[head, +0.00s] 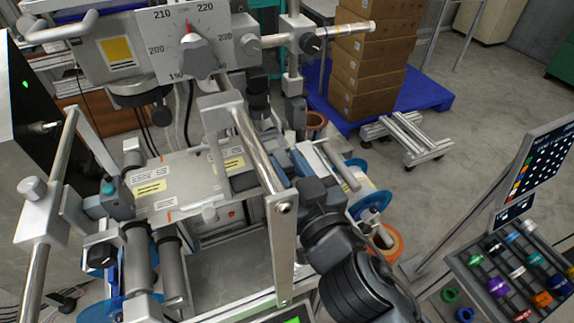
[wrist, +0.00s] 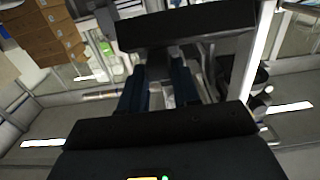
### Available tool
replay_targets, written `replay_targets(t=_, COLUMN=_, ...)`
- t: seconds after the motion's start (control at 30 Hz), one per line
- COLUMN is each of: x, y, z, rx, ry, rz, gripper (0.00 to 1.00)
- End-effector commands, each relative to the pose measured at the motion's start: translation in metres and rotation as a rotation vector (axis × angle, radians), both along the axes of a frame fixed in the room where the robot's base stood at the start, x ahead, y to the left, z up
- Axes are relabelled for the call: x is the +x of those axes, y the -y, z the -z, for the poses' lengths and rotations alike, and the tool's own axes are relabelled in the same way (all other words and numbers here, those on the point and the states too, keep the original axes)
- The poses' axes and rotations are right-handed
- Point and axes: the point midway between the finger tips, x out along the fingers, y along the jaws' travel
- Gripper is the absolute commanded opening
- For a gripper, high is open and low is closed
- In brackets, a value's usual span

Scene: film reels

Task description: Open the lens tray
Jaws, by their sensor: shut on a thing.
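A flat grey metal plate with white and yellow labels (head: 190,188) lies in the middle of the machine in the head view. It may be the lens tray, but I cannot tell for sure. My gripper (head: 288,163) is at the right of this plate, its blue fingers partly behind a slanting metal bar (head: 258,150). In the wrist view my gripper (wrist: 160,92) shows two dark blue fingers shut on a grey metal part between them. The held part is mostly hidden, and where it joins the machine does not show.
An upright metal bar (head: 285,250) stands close by my gripper. A scale with a knob (head: 196,55) is above the plate. Rollers (head: 140,260) are at the lower left. Stacked cartons (head: 372,60) are behind.

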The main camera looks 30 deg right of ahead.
Motion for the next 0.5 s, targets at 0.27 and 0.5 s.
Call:
replay_targets(t=0.27, x=0.0001, y=-0.0001, z=0.0, rx=0.0, ry=0.0, rz=0.0, gripper=0.53)
replay_targets(t=0.5, x=0.0001, y=0.0, z=0.0, rx=0.0, ry=0.0, rz=0.0, gripper=0.53)
